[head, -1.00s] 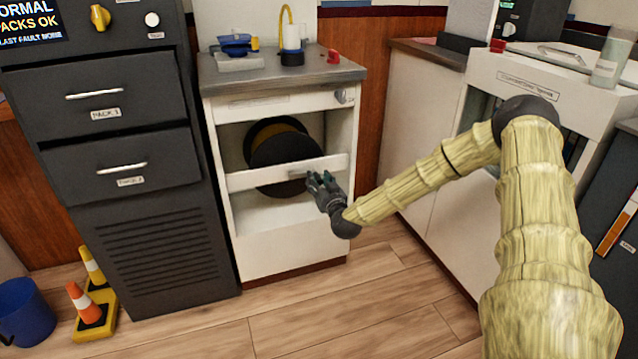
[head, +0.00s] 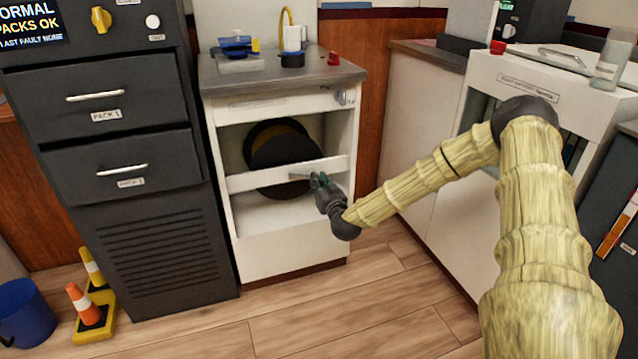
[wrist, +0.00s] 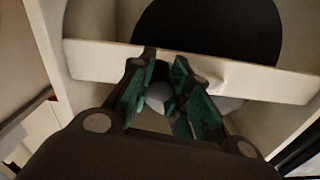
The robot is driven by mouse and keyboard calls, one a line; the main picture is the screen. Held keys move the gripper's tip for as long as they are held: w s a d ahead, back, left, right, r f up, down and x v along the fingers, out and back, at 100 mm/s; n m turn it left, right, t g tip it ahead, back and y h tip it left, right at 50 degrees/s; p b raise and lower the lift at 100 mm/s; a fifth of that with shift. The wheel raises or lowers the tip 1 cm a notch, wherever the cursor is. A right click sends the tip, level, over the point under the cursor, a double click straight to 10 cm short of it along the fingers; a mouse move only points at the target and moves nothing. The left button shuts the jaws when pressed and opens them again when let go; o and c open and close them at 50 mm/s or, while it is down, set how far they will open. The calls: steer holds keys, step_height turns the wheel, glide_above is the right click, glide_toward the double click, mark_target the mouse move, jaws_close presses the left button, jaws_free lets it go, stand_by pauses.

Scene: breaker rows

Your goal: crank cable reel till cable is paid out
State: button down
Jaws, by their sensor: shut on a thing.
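The cable reel (head: 284,152) is a dark drum with a brown-yellow winding, set inside the open white cabinet behind a white crossbar (head: 245,180). A small grey crank handle (head: 299,177) shows at the right part of the crossbar. My gripper (head: 318,180) is at the crossbar's right end, in front of the handle. In the wrist view my gripper (wrist: 163,64) has its green-padded fingers on both sides of a round grey knob (wrist: 158,97) and is shut on it. The reel's dark disc (wrist: 210,30) shows beyond the bar. Much of the crank is hidden by the fingers.
A dark drawer cabinet (head: 120,120) stands close on the left. The cabinet's grey top (head: 225,73) holds a blue device (head: 236,45) and a red item (head: 334,58). Cones (head: 85,308) and a blue bucket (head: 25,310) stand on the floor. The floor in front is clear.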

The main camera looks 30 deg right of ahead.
steer(key=shift+d+r+p, duration=0.1)
steer(key=shift+r+p, duration=0.1)
steer(key=shift+p, duration=0.25)
steer(key=r+n+p, duration=0.2)
steer(key=p, duration=0.1)
steer(key=shift+p, duration=0.4)
steer(key=r+n+p, duration=0.1)
steer(key=n+p, duration=0.1)
steer(key=p, duration=0.1)
steer(key=shift+r, duration=0.15)
steer(key=r+n+p, duration=0.1)
steer(key=a+n+p, duration=0.1)
steer(key=n+p, duration=0.1)
steer(key=shift+r+p, duration=0.3)
steer(key=shift+r, duration=0.05)
steer(key=w+a+r+n+p, duration=0.1)
steer(key=a+r+n+p, duration=0.2)
steer(key=n, duration=0.9)
steer(key=shift+w+a+r+n+p, duration=0.35)
steer(key=shift+a+p, duration=0.85)
steer(key=shift+a, duration=0.75)
steer(key=c, duration=1.3)
jaws_free()
steer(key=shift+r, duration=0.1)
